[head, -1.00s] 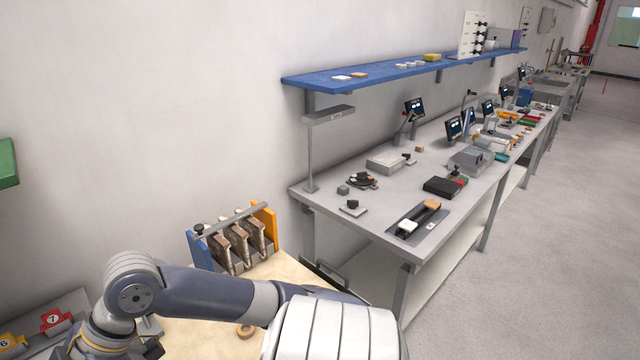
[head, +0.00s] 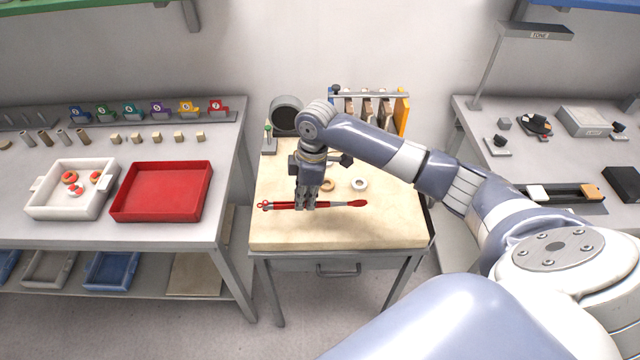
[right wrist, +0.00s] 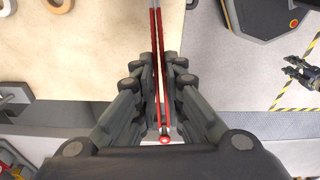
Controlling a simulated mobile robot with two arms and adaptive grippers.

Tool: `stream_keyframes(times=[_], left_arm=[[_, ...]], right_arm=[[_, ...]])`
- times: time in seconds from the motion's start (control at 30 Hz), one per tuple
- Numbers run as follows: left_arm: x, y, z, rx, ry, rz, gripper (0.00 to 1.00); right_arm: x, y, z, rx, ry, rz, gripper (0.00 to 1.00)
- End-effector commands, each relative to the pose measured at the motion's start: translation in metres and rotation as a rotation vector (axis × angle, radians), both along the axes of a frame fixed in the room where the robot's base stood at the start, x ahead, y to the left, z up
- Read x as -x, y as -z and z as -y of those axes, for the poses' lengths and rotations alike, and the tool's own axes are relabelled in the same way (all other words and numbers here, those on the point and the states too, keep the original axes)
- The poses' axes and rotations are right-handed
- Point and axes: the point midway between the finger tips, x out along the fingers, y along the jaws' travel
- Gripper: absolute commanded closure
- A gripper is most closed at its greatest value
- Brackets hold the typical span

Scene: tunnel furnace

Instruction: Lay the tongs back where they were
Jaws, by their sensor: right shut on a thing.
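The red tongs (head: 345,204) lie level, left to right, across the front half of the small wood-topped table. My right gripper (head: 306,206) points down over them and is shut on their red arms, left of their middle. In the right wrist view the tongs (right wrist: 158,62) run between the fingers of my right gripper (right wrist: 159,75), with a red knob at the near end. I cannot tell whether they touch the table top (head: 280,232). A gripper that looks like my left one (right wrist: 301,72) shows small at the right edge of the right wrist view.
Two rings, one tan (head: 327,185) and one white (head: 359,184), lie just behind the tongs. A rack of upright slabs (head: 400,112) and a dark round vessel (head: 286,113) stand at the back. A bench with a red tray (head: 162,192) is at left. The table's front strip is clear.

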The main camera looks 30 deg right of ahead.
Motion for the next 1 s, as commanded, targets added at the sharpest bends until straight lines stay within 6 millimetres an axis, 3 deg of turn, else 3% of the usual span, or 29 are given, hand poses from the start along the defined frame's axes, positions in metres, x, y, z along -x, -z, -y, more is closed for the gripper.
stream_keyframes(times=[0.1, 0.27, 0.57, 0.8, 1.0], left_arm=[[-0.013, -0.008, -0.002, -0.001, -0.002, 0.018, 0.6], [-0.006, -0.008, -0.002, -0.003, -0.001, 0.006, 0.6], [0.026, 0.013, 0.005, 0.004, 0.004, -0.043, 0.6], [0.018, 0.038, 0.006, 0.005, 0.005, -0.03, 0.6], [0.001, 0.048, 0.007, 0.008, 0.004, -0.004, 0.6]], right_arm=[[-0.009, 0.008, 0.026, 0.068, -0.014, -0.033, 1.0], [-0.012, 0.015, 0.044, 0.107, -0.026, -0.052, 1.0], [-0.012, 0.034, 0.045, 0.11, -0.028, -0.056, 1.0], [-0.012, 0.056, 0.045, 0.11, -0.028, -0.056, 1.0], [-0.012, 0.064, 0.045, 0.109, -0.027, -0.055, 1.0]])
